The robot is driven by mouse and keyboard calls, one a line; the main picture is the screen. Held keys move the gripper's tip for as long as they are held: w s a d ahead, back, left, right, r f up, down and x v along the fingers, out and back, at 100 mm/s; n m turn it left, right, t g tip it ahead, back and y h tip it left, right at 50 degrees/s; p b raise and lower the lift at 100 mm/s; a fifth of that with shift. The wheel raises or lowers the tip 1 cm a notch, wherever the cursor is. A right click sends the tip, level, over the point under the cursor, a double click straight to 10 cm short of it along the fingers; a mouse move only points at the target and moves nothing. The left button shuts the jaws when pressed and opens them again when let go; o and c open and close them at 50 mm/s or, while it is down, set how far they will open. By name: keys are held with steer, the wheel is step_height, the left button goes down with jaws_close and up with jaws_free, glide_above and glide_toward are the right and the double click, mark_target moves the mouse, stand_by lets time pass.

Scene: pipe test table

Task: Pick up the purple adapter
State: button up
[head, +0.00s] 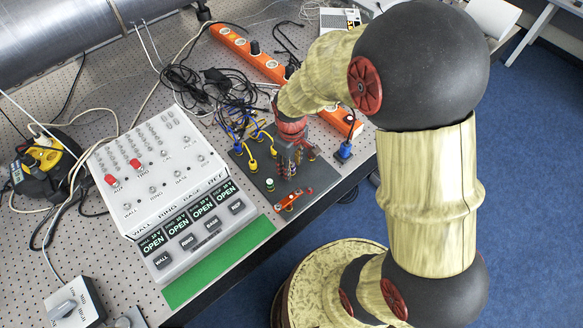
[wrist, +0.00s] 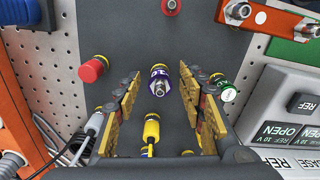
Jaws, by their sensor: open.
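The purple adapter (wrist: 158,82) shows in the wrist view as a purple ring with a metal threaded tip, standing on a dark grey panel. My gripper (wrist: 161,78) is open, with one gold-padded finger on each side of the adapter. There is a visible gap between each finger and the adapter, and nothing is held. In the head view my gripper (head: 289,165) points down over the dark panel (head: 247,165); the adapter cannot be made out there.
A yellow connector with a cable (wrist: 151,130) lies below the adapter. A red fitting (wrist: 92,68) is left, a green-ringed fitting (wrist: 228,93) right. In the head view, a white control box (head: 150,165) stands left and an orange power strip (head: 240,48) lies behind.

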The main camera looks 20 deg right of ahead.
steer(key=shift+f, duration=0.35)
steer(key=shift+c, duration=1.1)
steer(key=c, duration=0.7)
jaws_close()
